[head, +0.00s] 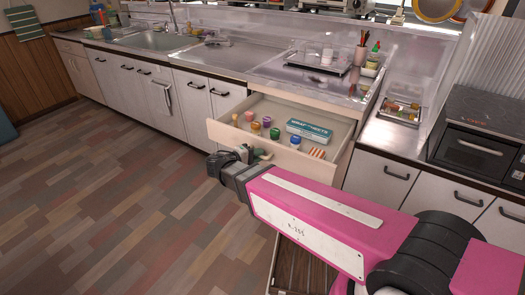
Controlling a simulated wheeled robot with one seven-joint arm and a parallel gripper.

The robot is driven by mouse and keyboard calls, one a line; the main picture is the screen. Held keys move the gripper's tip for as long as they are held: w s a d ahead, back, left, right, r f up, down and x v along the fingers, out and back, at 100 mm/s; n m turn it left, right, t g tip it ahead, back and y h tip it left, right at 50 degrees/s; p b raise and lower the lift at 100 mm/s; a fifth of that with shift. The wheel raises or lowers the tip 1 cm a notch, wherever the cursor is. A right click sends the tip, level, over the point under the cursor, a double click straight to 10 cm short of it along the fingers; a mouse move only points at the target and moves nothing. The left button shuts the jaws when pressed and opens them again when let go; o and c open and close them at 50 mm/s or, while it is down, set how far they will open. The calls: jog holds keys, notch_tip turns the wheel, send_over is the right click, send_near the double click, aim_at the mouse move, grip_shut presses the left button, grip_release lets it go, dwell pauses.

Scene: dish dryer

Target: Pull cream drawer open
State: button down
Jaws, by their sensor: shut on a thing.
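The cream drawer (222,130) is pulled well out from the counter in the middle of the head view, so its inside shows. It holds several small coloured bottles or jars, a teal-and-white box (308,131) and a striped item (316,153) near the front right. My gripper (261,155) is at the outer face of the drawer front, near its middle. It is shut on the drawer's handle, which is mostly hidden behind the fingers. My pink arm reaches in from the lower right and covers part of the floor and the cabinets.
White cabinet doors with dark handles line the counter on both sides. A black oven (475,150) stands on the counter at right, beside a small metal tray (401,110). A slatted wooden thing (300,268) lies below my arm. The wooden floor (120,200) at left is clear.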

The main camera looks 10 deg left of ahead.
jog(key=shift+s+a, duration=0.15)
jog(key=shift+s, duration=0.1)
jog(key=c, duration=1.1)
grip_release()
jog(key=shift+s+a, duration=0.1)
jog(key=v, duration=1)
jog(key=shift+s+a, duration=0.15)
jog(key=shift+s, duration=0.05)
